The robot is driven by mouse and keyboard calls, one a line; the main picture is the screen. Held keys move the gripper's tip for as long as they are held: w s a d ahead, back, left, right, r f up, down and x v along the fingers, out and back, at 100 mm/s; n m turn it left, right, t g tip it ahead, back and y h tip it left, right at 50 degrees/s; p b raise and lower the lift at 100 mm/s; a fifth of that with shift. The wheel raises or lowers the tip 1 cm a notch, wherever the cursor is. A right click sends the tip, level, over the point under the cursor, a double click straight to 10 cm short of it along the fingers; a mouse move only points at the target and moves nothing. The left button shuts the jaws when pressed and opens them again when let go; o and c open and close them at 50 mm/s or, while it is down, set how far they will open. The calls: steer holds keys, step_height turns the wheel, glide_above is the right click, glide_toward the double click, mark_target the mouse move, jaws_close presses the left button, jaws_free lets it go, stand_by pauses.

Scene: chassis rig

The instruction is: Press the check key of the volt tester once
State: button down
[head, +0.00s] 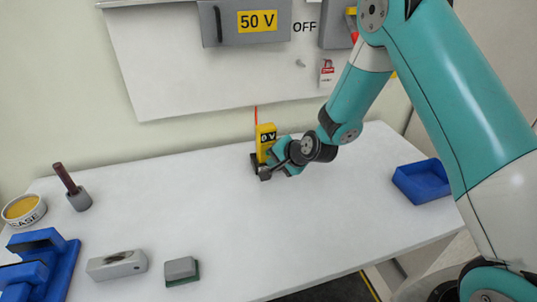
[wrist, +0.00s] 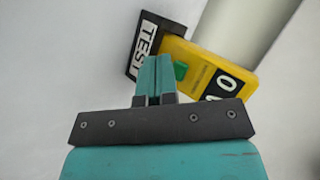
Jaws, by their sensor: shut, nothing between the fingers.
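A grey box marked "50 V" (head: 236,33) is on the wall panel above. A blue tray (head: 423,181) is at the right. A grey block (head: 117,265), a grey-green block (head: 181,269), a round tin (head: 23,210) and a blue stand (head: 45,265) are at the left. The table middle is clear.

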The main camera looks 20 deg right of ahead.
steer(key=shift+s, duration=0.2)
steer(key=shift+s, duration=0.1)
steer(key=shift+s+d+b, duration=0.15)
steer(key=shift+s+b, duration=0.05)
steer(key=shift+s, duration=1.05)
steer(key=shift+s+d+b, duration=0.15)
steer(key=shift+s+b, duration=0.05)
steer(key=shift+s, duration=1)
